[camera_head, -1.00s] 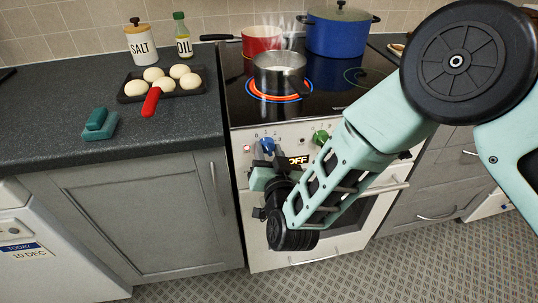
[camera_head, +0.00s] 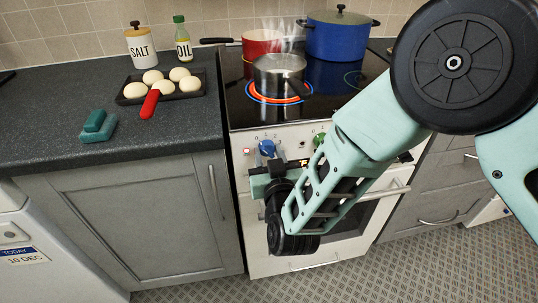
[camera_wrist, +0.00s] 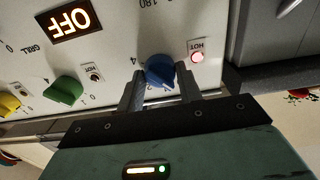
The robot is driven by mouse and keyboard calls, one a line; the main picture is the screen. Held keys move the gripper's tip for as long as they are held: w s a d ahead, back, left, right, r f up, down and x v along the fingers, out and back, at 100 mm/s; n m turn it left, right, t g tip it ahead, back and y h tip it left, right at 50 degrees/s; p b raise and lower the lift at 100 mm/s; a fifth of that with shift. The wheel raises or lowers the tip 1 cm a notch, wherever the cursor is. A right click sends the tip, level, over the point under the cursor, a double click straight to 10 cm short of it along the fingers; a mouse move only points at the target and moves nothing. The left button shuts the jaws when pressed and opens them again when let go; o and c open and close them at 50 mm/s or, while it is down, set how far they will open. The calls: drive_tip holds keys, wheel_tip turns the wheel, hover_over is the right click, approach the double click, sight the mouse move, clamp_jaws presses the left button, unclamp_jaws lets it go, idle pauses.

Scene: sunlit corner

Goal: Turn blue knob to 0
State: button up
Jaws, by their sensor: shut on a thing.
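The blue knob (camera_wrist: 160,70) is on the white front panel of the stove, and it also shows in the head view (camera_head: 267,147). My gripper (camera_wrist: 159,82) has one finger on each side of the knob and is shut on it. In the head view my gripper (camera_head: 268,166) reaches the panel from below and hides the knob's lower part. Dial numbers around the knob are partly covered by the fingers. I cannot tell exactly which number it points at.
A red HOT lamp (camera_wrist: 198,57) glows beside the blue knob. A green knob (camera_wrist: 63,91), a yellow knob (camera_wrist: 9,104) and an OFF display (camera_wrist: 70,20) share the panel. A steaming steel pot (camera_head: 279,72) stands on a glowing burner. The oven handle (camera_head: 383,193) is below.

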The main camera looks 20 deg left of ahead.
drive_tip(key=shift+f, duration=0.1)
drive_tip(key=o, duration=1)
drive_tip(key=b+v, duration=0.1)
drive_tip(key=v, duration=1.6)
drive_tip(key=shift+s+b, duration=0.25)
drive_tip(key=shift+b, duration=0.1)
